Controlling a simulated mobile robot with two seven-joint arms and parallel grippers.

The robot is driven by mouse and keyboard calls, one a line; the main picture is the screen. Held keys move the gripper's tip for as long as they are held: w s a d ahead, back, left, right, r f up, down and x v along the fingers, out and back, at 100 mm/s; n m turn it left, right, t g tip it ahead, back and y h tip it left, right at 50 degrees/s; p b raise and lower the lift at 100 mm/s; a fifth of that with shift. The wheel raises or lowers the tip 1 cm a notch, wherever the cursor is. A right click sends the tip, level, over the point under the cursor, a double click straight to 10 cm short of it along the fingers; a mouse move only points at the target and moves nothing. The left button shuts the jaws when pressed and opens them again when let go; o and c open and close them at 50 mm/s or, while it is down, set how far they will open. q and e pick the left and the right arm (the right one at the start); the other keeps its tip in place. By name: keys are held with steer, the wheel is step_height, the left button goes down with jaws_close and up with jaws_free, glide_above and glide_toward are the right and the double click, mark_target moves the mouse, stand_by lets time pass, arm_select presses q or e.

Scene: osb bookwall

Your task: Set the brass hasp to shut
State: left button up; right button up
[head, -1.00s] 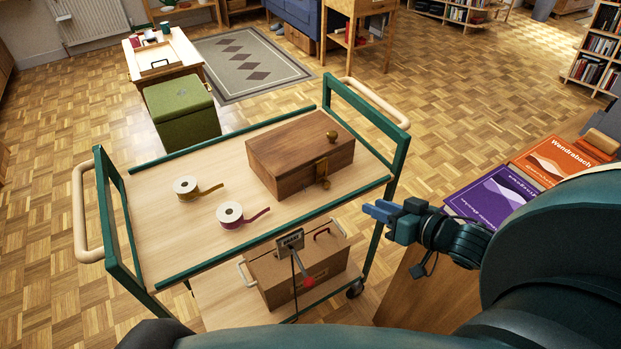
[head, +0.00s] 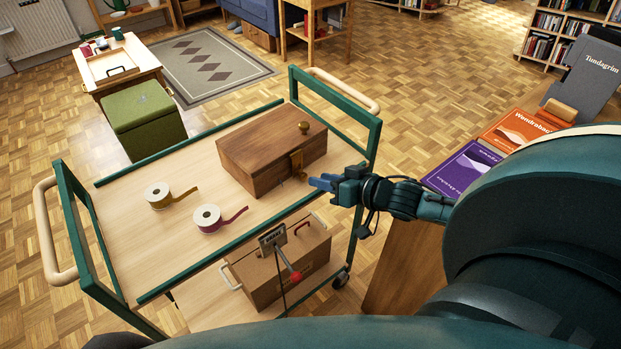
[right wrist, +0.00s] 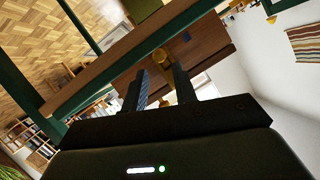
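The brass hasp (head: 297,160) is on the front face of a brown wooden box (head: 250,165), near its right end. It looks small in the head view, and I cannot tell whether it is shut. My right gripper (head: 318,183) is just in front of and slightly below the hasp, apart from it. In the right wrist view the two fingers of the gripper (right wrist: 158,88) are apart and empty. A brass piece (right wrist: 186,64) shows beyond the fingertips, against the brown box (right wrist: 205,45). My left gripper is not in view.
The box stands on a green-framed trolley (head: 205,260). A round brass knob (head: 304,127) is on the lid. A cardboard box (head: 262,275) is on the lower shelf. Books (head: 463,170) lie at right.

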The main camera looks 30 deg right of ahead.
mark_target(306, 176)
steer(key=shift+x, duration=2.3)
jaws_close()
